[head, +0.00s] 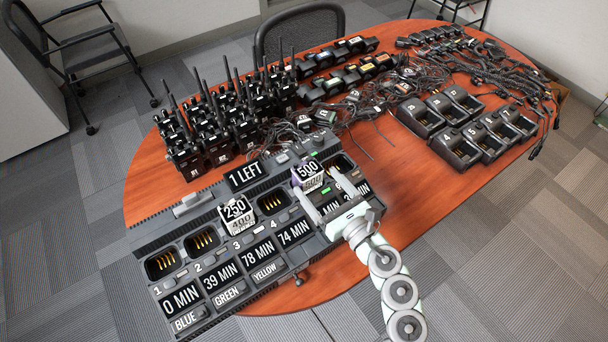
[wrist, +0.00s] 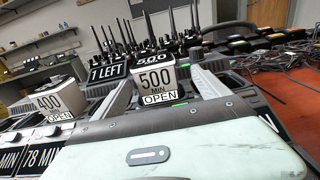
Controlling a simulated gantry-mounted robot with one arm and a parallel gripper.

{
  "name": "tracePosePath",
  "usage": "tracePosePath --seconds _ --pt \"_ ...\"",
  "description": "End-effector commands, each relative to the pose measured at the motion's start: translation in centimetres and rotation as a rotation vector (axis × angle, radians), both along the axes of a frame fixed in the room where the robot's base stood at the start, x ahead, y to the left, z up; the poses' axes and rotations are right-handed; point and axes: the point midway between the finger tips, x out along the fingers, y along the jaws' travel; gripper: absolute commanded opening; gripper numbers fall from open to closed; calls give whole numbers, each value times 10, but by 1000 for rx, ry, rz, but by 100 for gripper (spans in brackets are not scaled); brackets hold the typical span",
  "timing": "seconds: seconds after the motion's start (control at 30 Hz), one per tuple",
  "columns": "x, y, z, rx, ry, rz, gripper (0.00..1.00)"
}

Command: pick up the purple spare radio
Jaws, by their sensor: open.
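A white block labelled 500 (head: 309,171) stands in the charger bank (head: 136,238), with a hint of purple on its left side. I cannot tell whether it is the purple spare radio; no other radio is clearly purple. It also shows in the wrist view (wrist: 157,82), reading "500 MIN OPEN", between the fingers in the picture. My gripper (head: 319,182) is open, low over the charger bank, just in front of this block. Its two pale fingers show in the wrist view (wrist: 165,78), apart and empty. Whether they touch the block is unclear.
A second block labelled 250 and 400 (head: 238,214) stands in the bank to the left. A "1 LEFT" sign (head: 245,173) is behind. Black radios with antennas (head: 200,145) crowd the table beyond, and tangled cables (head: 365,105) lie behind. Empty chargers (head: 465,148) stand right; bare tabletop (head: 400,175) lies between.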

Motion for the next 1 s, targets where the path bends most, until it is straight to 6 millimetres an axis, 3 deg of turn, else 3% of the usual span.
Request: tracePosePath --seconds 0.6,0.9,1.0 --pt "55 46 11 1 0 3 85" --pt "59 48 10 1 2 1 85" --pt "59 48 10 1 2 2 77"
